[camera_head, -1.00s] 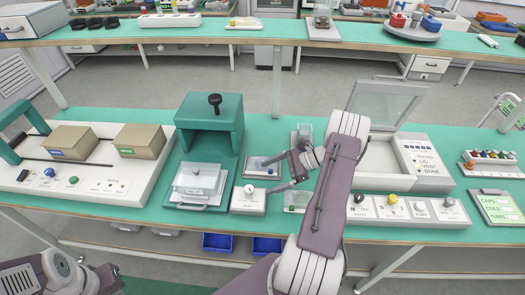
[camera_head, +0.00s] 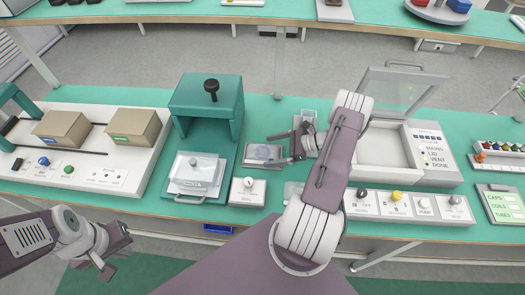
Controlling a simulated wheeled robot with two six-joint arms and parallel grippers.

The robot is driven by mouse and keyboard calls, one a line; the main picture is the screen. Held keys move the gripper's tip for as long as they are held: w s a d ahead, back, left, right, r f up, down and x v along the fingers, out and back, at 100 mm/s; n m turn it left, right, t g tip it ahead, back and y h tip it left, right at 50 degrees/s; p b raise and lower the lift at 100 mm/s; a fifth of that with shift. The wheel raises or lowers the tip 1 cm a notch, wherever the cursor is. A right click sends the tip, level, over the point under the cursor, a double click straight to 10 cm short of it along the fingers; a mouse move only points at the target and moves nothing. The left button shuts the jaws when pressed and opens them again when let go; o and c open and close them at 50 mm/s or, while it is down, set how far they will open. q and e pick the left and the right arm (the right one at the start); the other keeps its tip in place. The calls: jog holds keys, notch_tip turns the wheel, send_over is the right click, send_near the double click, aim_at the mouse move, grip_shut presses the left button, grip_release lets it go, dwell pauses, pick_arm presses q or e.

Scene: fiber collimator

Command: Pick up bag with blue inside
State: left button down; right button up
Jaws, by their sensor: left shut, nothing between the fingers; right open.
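A small pale, bluish-grey flat item (camera_head: 264,153) lies on a dark plate on the bench, left of my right gripper; it may be a clear bag, but its contents are too small to tell. My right gripper (camera_head: 277,149) is open, with its fingers at the right edge of this item; I cannot tell if they touch it. A clear item (camera_head: 309,117) stands behind my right wrist, and another pale piece (camera_head: 292,190) is partly hidden by my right arm. My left gripper (camera_head: 108,272) is shut and empty, low at the left, in front of the bench.
Two cardboard boxes (camera_head: 135,126) sit on a white machine at left. An open-lidded white case (camera_head: 388,150) and a knob panel (camera_head: 408,206) are at right.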

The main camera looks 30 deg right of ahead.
aim_at(266, 152)
jog(key=shift+x, duration=1.2)
jog(key=shift+w+a, duration=0.1)
jog(key=shift+w, duration=0.05)
pick_arm(q)
jog(key=shift+r, duration=0.25)
pick_arm(e)
jog(key=c, duration=1.2)
notch_tip(266, 152, up, 4)
jog(key=shift+r, duration=0.25)
pick_arm(q)
jog(key=shift+f, duration=0.1)
pick_arm(e)
jog(key=s+d+r, duration=0.1)
jog(key=s+r, duration=0.5)
jog(key=s, duration=0.5)
jog(key=shift+s+d+r, duration=0.2)
jog(key=shift+s+r, duration=0.05)
jog(key=shift+s, duration=0.15)
